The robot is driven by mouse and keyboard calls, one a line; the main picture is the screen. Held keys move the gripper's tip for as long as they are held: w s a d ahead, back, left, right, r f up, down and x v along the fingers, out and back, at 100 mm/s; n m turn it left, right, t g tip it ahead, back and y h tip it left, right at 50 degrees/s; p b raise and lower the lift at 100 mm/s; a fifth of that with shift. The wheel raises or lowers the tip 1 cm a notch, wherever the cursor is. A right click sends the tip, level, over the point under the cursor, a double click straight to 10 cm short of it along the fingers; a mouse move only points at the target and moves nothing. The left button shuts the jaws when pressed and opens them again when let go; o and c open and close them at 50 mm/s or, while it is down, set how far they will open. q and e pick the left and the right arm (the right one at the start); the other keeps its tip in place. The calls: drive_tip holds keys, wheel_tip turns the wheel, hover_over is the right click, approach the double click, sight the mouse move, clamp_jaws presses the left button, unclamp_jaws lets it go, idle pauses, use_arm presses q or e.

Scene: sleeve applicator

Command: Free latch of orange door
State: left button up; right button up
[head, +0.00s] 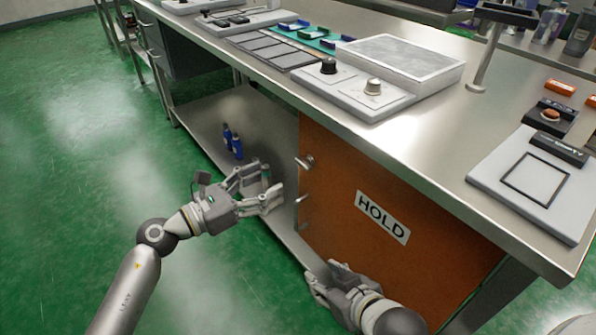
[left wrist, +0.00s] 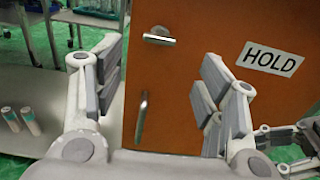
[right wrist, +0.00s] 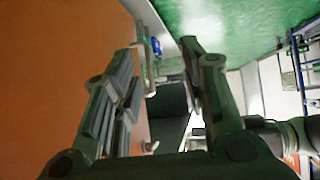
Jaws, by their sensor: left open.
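The orange door (head: 345,215) is under the bench and bears a HOLD label (head: 382,217). Near its left edge is a small silver fitting that looks like the latch (head: 305,162); it lies roughly horizontal in the left wrist view (left wrist: 160,38). Below it is an upright silver handle (left wrist: 142,117). My left gripper (head: 272,190) is open and empty, left of the door's edge in the head view. In the left wrist view its fingers stand either side of the handle, apart from it. My right gripper (right wrist: 158,55) is open and empty, low in front of the door.
Blue bottles (head: 233,142) stand on the lower metal shelf (head: 200,115) left of the door. The bench top (head: 440,130) overhangs the door and carries panels, knobs and trays. The green floor (head: 60,150) is free at the left.

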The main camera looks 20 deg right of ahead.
sight(300, 165)
use_arm(q)
drive_tip(key=b+x, duration=0.1)
drive_tip(key=x, duration=0.7)
drive_tip(key=shift+w+d+f, duration=0.1)
drive_tip(key=shift+w+d, duration=0.05)
drive_tip(key=shift+d, duration=0.2)
drive_tip(key=shift+w+d, duration=0.15)
drive_tip(key=shift+d, duration=0.3)
use_arm(e)
drive_tip(key=w+a+r+t+y, duration=0.1)
drive_tip(key=w+r+t, duration=0.2)
drive_tip(key=w+r, duration=0.1)
drive_tip(key=shift+a+r+t, duration=0.3)
drive_tip(key=shift+a+r, duration=0.05)
drive_tip(key=shift+r, duration=0.15)
